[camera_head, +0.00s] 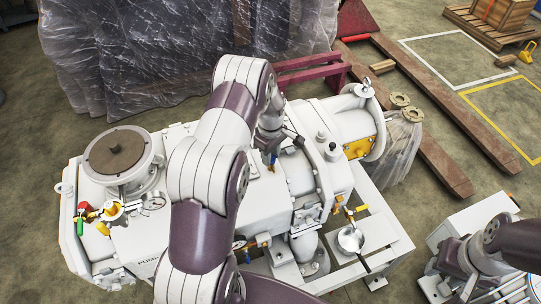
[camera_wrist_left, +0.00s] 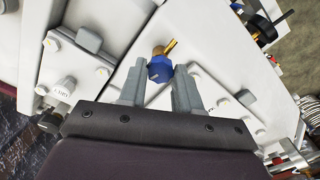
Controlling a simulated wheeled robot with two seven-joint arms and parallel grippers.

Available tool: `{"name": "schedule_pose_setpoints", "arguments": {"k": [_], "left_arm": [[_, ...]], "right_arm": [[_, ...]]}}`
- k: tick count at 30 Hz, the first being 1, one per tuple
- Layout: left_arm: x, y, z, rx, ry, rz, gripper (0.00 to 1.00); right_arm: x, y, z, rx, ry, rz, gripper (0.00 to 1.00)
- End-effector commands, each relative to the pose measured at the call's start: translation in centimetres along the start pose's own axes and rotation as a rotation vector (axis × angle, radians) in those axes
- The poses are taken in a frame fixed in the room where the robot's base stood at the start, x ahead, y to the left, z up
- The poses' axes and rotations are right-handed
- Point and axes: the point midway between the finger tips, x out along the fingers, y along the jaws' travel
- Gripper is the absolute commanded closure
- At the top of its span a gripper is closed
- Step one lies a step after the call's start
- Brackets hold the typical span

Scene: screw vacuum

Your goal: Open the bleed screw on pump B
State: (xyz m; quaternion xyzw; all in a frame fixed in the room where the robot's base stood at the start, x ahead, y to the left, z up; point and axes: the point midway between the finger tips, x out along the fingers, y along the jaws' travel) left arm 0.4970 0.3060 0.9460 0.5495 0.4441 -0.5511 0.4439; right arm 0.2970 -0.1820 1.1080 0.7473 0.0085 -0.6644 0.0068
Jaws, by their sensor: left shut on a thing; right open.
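The pump (camera_head: 130,240) is a large white machine with "PUMP" lettering, its last letter hidden by my left arm. My left gripper (camera_head: 271,150) reaches down over its top. In the left wrist view, the left gripper (camera_wrist_left: 160,82) has its two grey fingers shut on a blue hexagonal bleed screw (camera_wrist_left: 160,69) with a brass stem beside it. In the head view only a small blue piece of the screw (camera_head: 273,158) shows below the fingers. My right gripper (camera_head: 447,284) is low at the right, apart from the pump; its fingers are hard to make out.
A round flange (camera_head: 124,158) and red, green and yellow valve handles (camera_head: 90,215) are at the pump's left end. A plastic-wrapped load (camera_head: 180,50) stands behind.

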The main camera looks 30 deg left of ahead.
Motion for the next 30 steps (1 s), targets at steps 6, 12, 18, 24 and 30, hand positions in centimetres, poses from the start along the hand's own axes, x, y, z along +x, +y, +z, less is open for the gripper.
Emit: {"name": "schedule_pose_setpoints", "arguments": {"k": [6, 12, 18, 24, 30], "left_arm": [[-0.04, 0.1, 0.0, -0.119, 0.001, 0.003, 0.98], [-0.09, 0.11, 0.0, -0.181, 0.001, 0.003, 0.98], [-0.14, 0.13, 0.0, -0.206, 0.001, 0.004, 0.98], [-0.16, 0.15, -0.01, -0.208, 0.001, 0.004, 0.98], [-0.18, 0.16, -0.01, -0.208, 0.001, 0.005, 0.57]], "right_arm": [[0.41, 0.0, 0.05, 0.0, 0.0, 0.0, 0.57], [0.55, 0.0, 0.07, 0.0, 0.0, 0.0, 0.57], [0.59, 0.0, 0.07, 0.0, 0.0, 0.0, 0.57], [0.59, 0.0, 0.07, 0.0, 0.0, 0.0, 0.57], [0.58, 0.0, 0.07, 0.0, 0.0, 0.0, 0.57]]}}
